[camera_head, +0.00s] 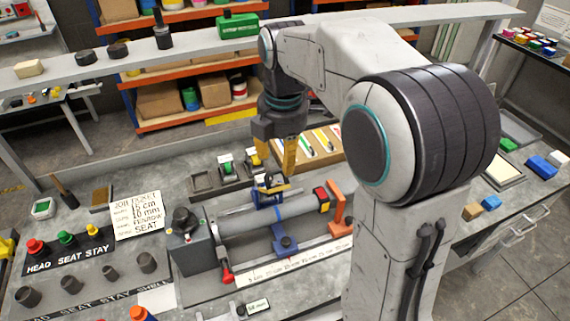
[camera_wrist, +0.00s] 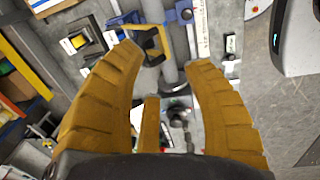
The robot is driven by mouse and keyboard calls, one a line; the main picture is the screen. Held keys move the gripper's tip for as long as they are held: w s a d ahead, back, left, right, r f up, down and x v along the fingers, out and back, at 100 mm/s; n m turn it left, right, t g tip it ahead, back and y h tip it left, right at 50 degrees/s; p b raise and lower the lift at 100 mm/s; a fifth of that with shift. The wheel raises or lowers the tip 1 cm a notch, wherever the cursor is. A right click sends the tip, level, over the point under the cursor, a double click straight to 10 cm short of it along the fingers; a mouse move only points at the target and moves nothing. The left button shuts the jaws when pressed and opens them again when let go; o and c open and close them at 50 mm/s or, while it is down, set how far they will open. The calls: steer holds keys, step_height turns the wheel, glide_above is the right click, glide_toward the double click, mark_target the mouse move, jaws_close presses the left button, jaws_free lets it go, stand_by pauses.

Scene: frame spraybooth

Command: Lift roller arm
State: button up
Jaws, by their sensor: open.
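My gripper (camera_head: 284,158) hangs open and empty above the bench, fingers pointing down. In the wrist view its yellow fingers (camera_wrist: 165,62) are spread wide. Below it a grey tube (camera_head: 275,221) lies across a fixture. A blue bracket with a black and yellow top (camera_head: 270,184) stands at the tube, just below and left of the fingertips; it seems to be the roller arm, but I cannot be certain. In the wrist view a yellow-and-black loop-shaped part (camera_wrist: 153,42) shows between the fingertips, beside the tube (camera_wrist: 171,72). The fingers appear apart from it.
An orange upright bracket (camera_head: 338,208) stands at the tube's right end, a grey box with a black knob (camera_head: 187,235) at its left. A measuring strip (camera_head: 290,262) runs in front. A grey rail (camera_head: 330,22) crosses the back.

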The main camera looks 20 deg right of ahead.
steer(key=shift+t, duration=0.5)
steer(key=shift+w+f+p, duration=0.55)
steer(key=shift+w+f, duration=0.05)
steer(key=shift+f, duration=0.55)
steer(key=shift+w+f+p, duration=0.55)
steer(key=shift+w+f, duration=0.05)
steer(key=shift+f, duration=0.55)
steer(key=shift+w+f+p, duration=0.55)
steer(key=shift+w+f, duration=0.05)
steer(key=shift+f, duration=0.55)
jaws_close()
steer(key=shift+s, duration=0.1)
